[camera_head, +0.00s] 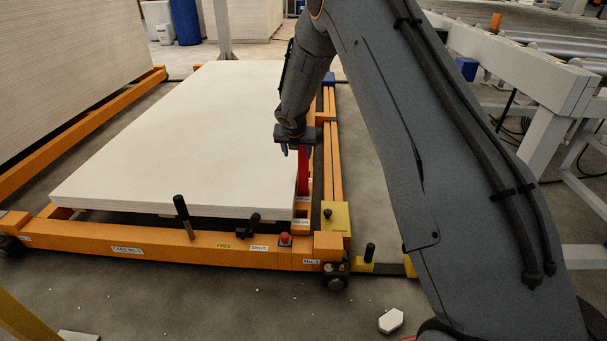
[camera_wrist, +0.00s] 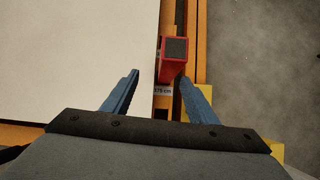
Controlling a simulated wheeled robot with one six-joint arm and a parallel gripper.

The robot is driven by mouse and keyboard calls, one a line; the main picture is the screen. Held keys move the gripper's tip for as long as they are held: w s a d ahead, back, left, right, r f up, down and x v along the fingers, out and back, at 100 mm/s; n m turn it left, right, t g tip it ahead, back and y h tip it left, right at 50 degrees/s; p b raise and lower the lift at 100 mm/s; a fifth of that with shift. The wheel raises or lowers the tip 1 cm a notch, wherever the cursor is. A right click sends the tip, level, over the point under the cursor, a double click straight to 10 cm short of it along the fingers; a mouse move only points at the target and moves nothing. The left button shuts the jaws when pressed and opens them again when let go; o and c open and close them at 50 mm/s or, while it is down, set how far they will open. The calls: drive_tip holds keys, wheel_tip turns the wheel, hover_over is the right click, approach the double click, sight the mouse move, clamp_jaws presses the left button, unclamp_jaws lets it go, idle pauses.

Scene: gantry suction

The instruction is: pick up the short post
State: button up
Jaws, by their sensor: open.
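A red post (camera_head: 303,173) stands upright on the orange cart frame, against the right edge of the white board stack (camera_head: 170,130). In the wrist view the post (camera_wrist: 173,52) is seen from above, with a dark square top in a red rim. My gripper (camera_head: 293,149) is above the post in the head view, pointing down, and hides its top. In the wrist view my gripper (camera_wrist: 158,78) is open, with nothing between its fingers. The post lies beyond the fingertips, nearer the right finger. Whether that finger touches it I cannot tell.
The orange cart (camera_head: 180,237) has black levers (camera_head: 183,215) and a red button (camera_head: 285,239) at its front. A grey conveyor frame (camera_head: 510,60) stands at the right. Another board stack (camera_head: 70,50) is at the left.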

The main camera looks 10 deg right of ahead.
sight(303, 159)
drive_tip(key=shift+w+d+f+n, duration=0.45)
drive_tip(key=shift+d+f, duration=0.1)
drive_tip(key=shift+d, duration=0.15)
drive_tip(key=shift+b+x, duration=0.5)
drive_tip(key=shift+x, duration=0.65)
drive_tip(key=shift+d+b+x, duration=0.2)
drive_tip(key=shift+b+x, duration=0.6)
drive_tip(key=shift+x, duration=0.55)
drive_tip(key=shift+d+b+x, duration=0.25)
drive_tip(key=shift+b+x, duration=0.55)
drive_tip(key=shift+x, duration=0.55)
drive_tip(key=shift+w+r, duration=0.1)
drive_tip(key=shift+r, duration=0.05)
clamp_jaws()
drive_tip(key=shift+r, duration=0.1)
